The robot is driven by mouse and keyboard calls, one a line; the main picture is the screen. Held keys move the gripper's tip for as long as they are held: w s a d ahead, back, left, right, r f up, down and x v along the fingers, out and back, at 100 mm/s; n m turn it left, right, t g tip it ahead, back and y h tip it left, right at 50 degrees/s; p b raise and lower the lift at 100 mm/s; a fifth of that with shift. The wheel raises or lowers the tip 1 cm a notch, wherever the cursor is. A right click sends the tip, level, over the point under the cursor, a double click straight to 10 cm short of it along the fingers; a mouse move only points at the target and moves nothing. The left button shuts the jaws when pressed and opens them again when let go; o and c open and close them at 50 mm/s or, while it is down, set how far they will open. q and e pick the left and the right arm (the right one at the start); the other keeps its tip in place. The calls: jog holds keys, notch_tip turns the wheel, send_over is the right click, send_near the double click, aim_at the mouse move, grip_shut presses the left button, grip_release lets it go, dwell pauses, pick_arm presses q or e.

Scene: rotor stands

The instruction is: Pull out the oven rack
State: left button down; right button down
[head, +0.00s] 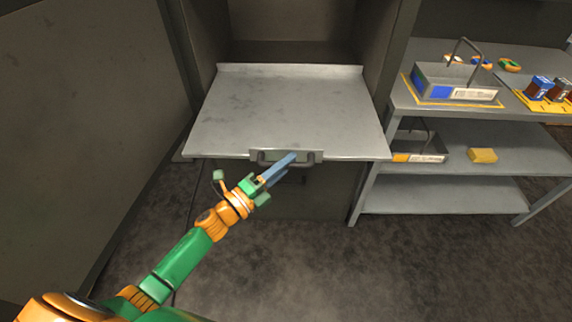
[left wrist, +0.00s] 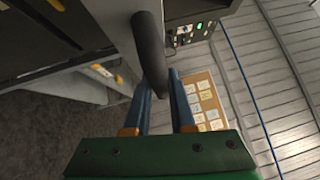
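The oven rack (head: 290,110) is a flat grey metal sheet with a raised back lip. It extends out of the open oven bay toward me. A dark bar handle (head: 310,157) is fixed at the middle of its front edge. My left gripper (head: 290,158) reaches up to this handle from the lower left. In the left wrist view, the dark handle (left wrist: 149,45) runs down between the blue fingertips of my left gripper (left wrist: 160,78), which close on it with no clear gap. The fingers hide part of the handle. My right gripper is not in view.
A grey shelf unit (head: 450,155) stands close on the right, with a handled tote (head: 455,85) and small boxes (head: 540,88) on top. Its lower shelf holds a yellow block (head: 482,155). A dark wall panel (head: 80,120) is at left. The floor (head: 300,250) before the rack is clear.

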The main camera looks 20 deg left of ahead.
pick_arm(q)
jog(key=c, duration=1)
grip_release()
jog(key=shift+c, duration=0.2)
jog(key=r+v, duration=0.1)
jog(key=v, duration=0.6)
jog(key=shift+f+b, duration=0.45)
jog(key=shift+f, duration=0.05)
jog(key=shift+a, duration=0.1)
